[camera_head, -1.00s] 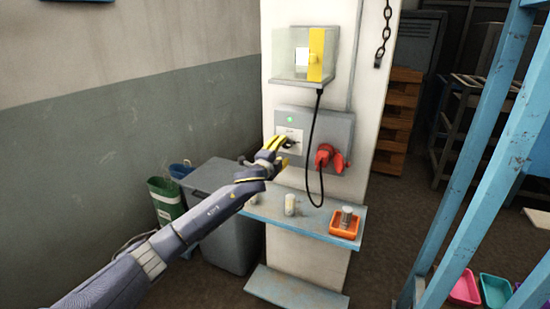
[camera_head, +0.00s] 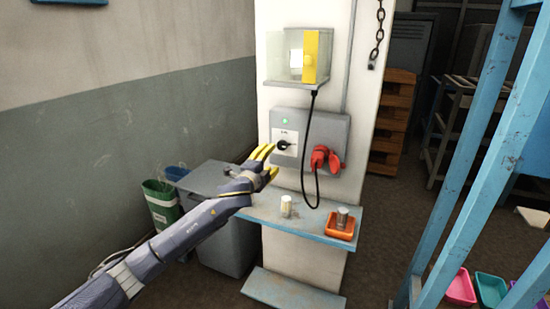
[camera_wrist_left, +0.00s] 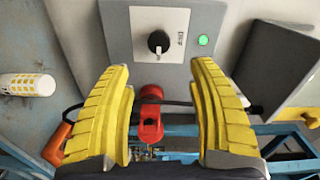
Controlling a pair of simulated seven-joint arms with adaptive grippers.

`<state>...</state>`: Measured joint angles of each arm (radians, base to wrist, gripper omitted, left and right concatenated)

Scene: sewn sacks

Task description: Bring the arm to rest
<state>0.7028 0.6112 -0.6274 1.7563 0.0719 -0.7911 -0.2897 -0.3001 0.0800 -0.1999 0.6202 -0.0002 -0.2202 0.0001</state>
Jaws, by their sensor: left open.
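My left gripper (camera_head: 268,162) has yellow fingers and reaches in from the left in the head view. It stands in front of and a little below a grey switch box (camera_head: 330,128) on a white pillar. In the left wrist view the left gripper (camera_wrist_left: 165,110) is open, with its fingers well apart and nothing between them. The black rotary knob (camera_wrist_left: 159,42) on a white plate lies beyond the fingertips, apart from them. A green light (camera_wrist_left: 203,41) is lit beside it. My right gripper is in neither view.
A red plug (camera_head: 327,158) sits on the box, with a black cable to a yellow-and-clear case (camera_head: 299,55). Bins (camera_head: 160,203) stand left; a blue frame (camera_head: 478,165) stands right.

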